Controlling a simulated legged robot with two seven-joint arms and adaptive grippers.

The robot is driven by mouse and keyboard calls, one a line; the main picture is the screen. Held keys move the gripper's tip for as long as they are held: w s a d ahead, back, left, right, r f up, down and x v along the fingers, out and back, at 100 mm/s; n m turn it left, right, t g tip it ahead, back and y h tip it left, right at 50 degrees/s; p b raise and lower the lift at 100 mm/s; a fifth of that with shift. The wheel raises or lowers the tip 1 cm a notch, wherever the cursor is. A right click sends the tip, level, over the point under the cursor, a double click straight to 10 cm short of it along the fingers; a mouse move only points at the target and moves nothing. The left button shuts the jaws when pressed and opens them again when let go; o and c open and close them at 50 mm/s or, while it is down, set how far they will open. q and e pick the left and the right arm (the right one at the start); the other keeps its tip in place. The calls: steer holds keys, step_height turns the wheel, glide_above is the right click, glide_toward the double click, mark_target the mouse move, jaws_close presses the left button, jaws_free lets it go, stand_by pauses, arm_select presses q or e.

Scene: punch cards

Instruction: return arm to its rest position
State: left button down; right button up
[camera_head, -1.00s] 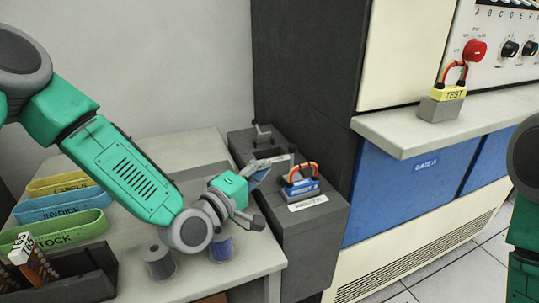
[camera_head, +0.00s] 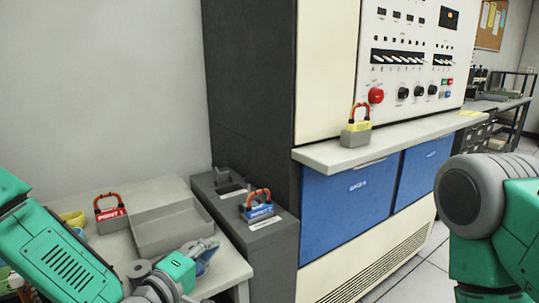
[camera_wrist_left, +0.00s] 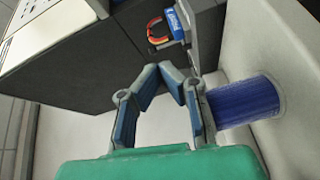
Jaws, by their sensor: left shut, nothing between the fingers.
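My left arm's green forearm comes in at the lower left of the head view.
A grey open tray (camera_head: 172,238) and a red padlock (camera_head: 110,212) are on the table. A blue padlock (camera_head: 258,206) sits on the dark cabinet (camera_head: 265,262) beside it. A yellow padlock (camera_head: 356,128) stands on the console ledge (camera_head: 320,155). Floor shows at right.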

arm_select(q)
steer(key=shift+m+g, duration=0.4)
steer(key=shift+g, duration=0.3)
steer(key=f, duration=0.1)
steer(key=s+f, duration=0.1)
steer(key=f, duration=0.2)
steer(key=shift+s+a+f, duration=0.2)
steer(key=shift+a+f, duration=0.05)
steer(key=shift+a, duration=0.15)
steer(key=s+a+f+m+g+y, duration=0.25)
steer(key=s+f+m+g, duration=0.3)
steer(key=s+f, duration=0.75)
steer(key=s+a+f+m+g+y, duration=0.1)
steer(key=s+a+f+g+y, duration=0.1)
steer(key=s, duration=0.4)
steer(key=s+a+f+m+g+y, duration=0.1)
steer(key=s+a+f+m+g, duration=0.1)
steer(key=s+a, duration=0.4)
steer(key=s+a+f+m+g+y, duration=0.2)
steer(key=s+a+f+g, duration=0.2)
steer(key=s, duration=0.4)
steer(key=shift+s+a+f+y, duration=0.15)
steer(key=shift+a+f+y, duration=0.2)
steer(key=shift+a+f, duration=0.25)
steer(key=shift+d, duration=0.2)
steer(key=shift+a+f, duration=0.1)
